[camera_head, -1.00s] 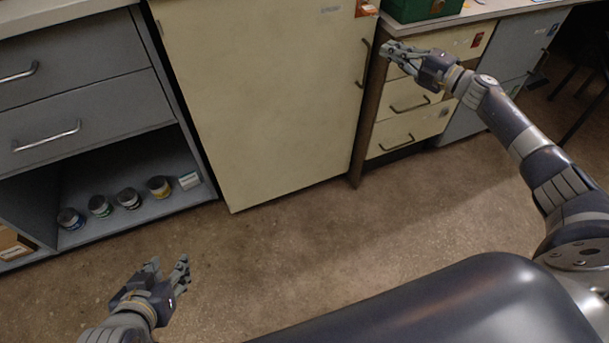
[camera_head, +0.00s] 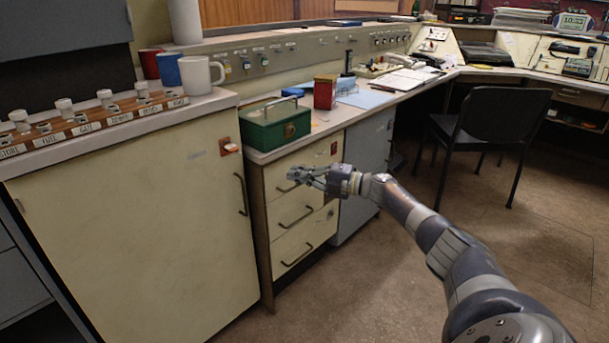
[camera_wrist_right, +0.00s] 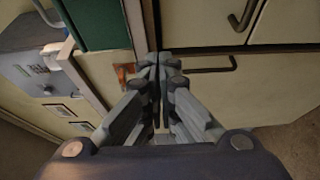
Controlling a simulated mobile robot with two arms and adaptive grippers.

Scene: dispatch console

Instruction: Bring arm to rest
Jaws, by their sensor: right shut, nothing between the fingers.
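My right arm (camera_head: 440,245) reaches in from the lower right of the head view. My right gripper (camera_head: 292,173) is in front of the cream drawer unit (camera_head: 283,208), near its top drawer. In the right wrist view its fingers (camera_wrist_right: 158,62) are together with nothing between them. Drawer handles show close beyond the fingertips in that view; whether anything touches cannot be told. My left gripper is not in the head view now.
A green cash box (camera_head: 270,125) and a red tin (camera_head: 325,92) stand on the counter above the drawers. A cream cabinet (camera_head: 140,220) with mugs on top is at the left. A black chair (camera_head: 490,120) stands at the right. The floor (camera_head: 400,300) below my arm looks clear.

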